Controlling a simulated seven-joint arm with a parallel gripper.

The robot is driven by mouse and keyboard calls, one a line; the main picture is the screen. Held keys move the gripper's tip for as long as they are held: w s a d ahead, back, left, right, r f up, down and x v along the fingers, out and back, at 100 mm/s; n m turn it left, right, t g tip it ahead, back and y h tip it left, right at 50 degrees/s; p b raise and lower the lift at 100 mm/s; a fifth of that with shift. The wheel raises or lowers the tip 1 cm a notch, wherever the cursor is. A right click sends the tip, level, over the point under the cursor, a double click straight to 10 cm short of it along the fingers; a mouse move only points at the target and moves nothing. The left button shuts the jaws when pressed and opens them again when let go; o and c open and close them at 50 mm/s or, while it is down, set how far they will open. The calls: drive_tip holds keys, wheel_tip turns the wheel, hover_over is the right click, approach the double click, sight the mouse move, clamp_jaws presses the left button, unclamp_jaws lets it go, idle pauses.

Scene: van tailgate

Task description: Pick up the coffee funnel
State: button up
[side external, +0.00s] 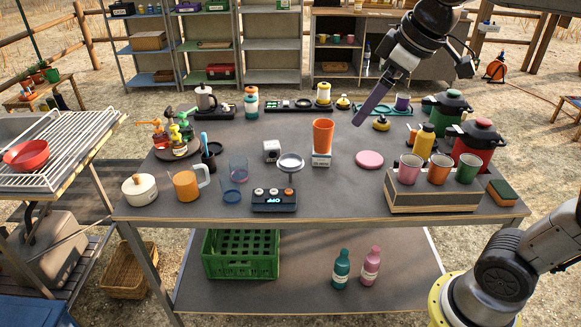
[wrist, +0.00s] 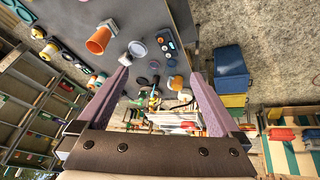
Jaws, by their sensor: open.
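The likely coffee funnel (side external: 290,161) is a wide, round, pale bowl with a metallic rim on a narrow stem. It stands upright mid-table, behind a small black device with a lit display (side external: 274,200). In the wrist view the funnel (wrist: 137,48) shows as a pale round shape beyond the left finger. My gripper (side external: 359,121) is above the table, to the right of and higher than the funnel, with purple fingers pointing down and left. The wrist view shows the gripper (wrist: 158,70) open, its fingers wide apart with nothing held between them.
An orange tapered cup (side external: 323,134) on a white block stands close behind and right of the funnel. A grey cube (side external: 271,151) and clear cups (side external: 237,170) are to its left. A pink disc (side external: 369,159) lies to the right, near a cup holder (side external: 432,196).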

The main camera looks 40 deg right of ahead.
drive_tip(key=w+d+f+g, duration=0.1)
drive_tip(key=w+d+f, duration=0.1)
drive_tip(key=w, duration=0.9)
drive_tip(key=n+g, duration=0.1)
drive_tip(key=g, duration=0.2)
hover_over(292, 169)
drive_tip(key=w+d, duration=0.1)
drive_tip(key=w, duration=0.1)
wheel_tip(292, 169, down, 17)
drive_tip(key=shift+g, duration=0.7)
drive_tip(key=f, duration=0.5)
drive_tip(key=d+f, duration=0.1)
drive_tip(key=f, duration=0.1)
drive_tip(key=shift+w+d+f, duration=0.1)
drive_tip(key=shift+w+f, duration=0.05)
drive_tip(key=shift+f, duration=3.5)
drive_tip(key=c, duration=0.9)
drive_tip(key=shift+r, duration=0.15)
drive_tip(key=shift+c, duration=0.2)
